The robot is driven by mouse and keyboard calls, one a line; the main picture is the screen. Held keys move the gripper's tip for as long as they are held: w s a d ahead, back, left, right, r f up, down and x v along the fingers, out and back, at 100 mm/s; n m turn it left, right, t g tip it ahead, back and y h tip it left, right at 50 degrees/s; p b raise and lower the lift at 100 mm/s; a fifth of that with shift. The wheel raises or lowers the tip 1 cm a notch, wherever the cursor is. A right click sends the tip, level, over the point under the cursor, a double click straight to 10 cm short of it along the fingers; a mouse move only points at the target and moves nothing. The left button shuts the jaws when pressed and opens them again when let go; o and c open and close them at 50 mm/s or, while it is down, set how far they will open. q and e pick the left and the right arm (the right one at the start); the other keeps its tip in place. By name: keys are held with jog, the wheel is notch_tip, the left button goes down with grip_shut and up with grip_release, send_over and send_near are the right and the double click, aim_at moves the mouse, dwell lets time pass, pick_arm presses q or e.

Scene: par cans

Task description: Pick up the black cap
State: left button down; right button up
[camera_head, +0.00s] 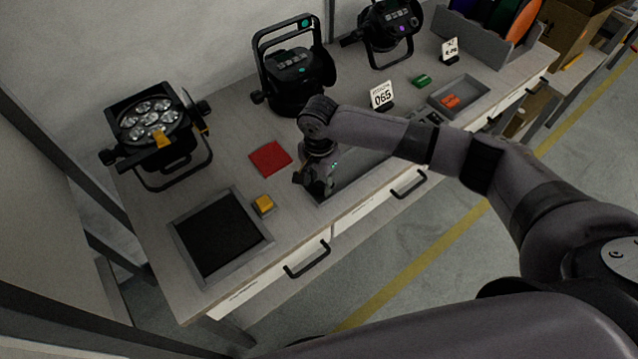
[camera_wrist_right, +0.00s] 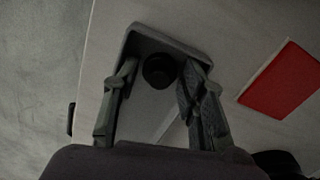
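The black cap (camera_wrist_right: 160,70) shows in the right wrist view as a small dark round piece at the end of a grey tray (camera_wrist_right: 150,36). My right gripper (camera_wrist_right: 158,88) is open, with one finger on each side of the cap. A gap shows between the cap and the left finger; the right finger looks very close, and I cannot tell if it touches. In the head view my right gripper (camera_head: 312,182) points down at the left end of the grey tray (camera_head: 352,190), and the cap is hidden there. My left gripper is not in view.
A red cloth-like square (camera_head: 270,158), a yellow block (camera_head: 263,204) and a dark-lined tray (camera_head: 262,246) lie left of my gripper. Several stage lights (camera_head: 155,130) stand along the wall. A 065 sign (camera_head: 382,95) stands behind my forearm.

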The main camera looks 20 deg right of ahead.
aim_at(319, 183)
jog(key=shift+c, duration=0.5)
jog(key=c, duration=0.4)
jog(key=shift+r, duration=0.1)
jog(key=shift+c, duration=0.2)
notch_tip(319, 183, up, 20)
jog(key=b, duration=0.1)
